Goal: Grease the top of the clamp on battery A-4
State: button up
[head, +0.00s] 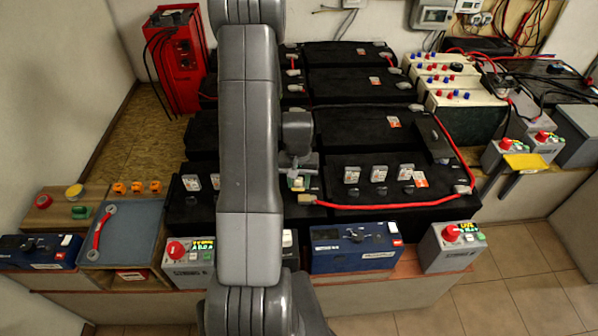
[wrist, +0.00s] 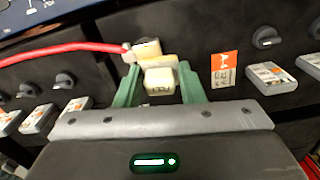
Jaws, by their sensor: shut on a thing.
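My gripper (head: 298,180) is at the front row of black batteries, partly hidden by my arm in the head view. In the wrist view its two green fingers (wrist: 160,86) are shut on a small cream-coloured block (wrist: 160,81) with dark marks, likely the grease applicator. Just beyond the block is a tan clamp (wrist: 140,53) at the end of a red cable (wrist: 65,50). The clamp also shows in the head view (head: 307,199). The block looks very close to the clamp; I cannot tell whether they touch. The battery name A-4 is not readable.
Black batteries (head: 350,125) stand in rows, with white-labelled caps along the front ones. Blue cases (head: 352,248) and grey boxes with red knobs (head: 452,245) line the front ledge. A grey-blue tray (head: 122,236) holding a red cable is at left. Floor is clear at right.

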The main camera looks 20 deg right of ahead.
jog(key=shift+r+p, duration=0.55)
jog(key=shift+r, duration=0.75)
jog(key=shift+f, duration=0.1)
jog(key=b, duration=0.3)
jog(key=shift+f, duration=0.25)
jog(key=shift+b, duration=0.55)
jog(key=shift+r+b, duration=0.1)
jog(key=shift+b, duration=0.95)
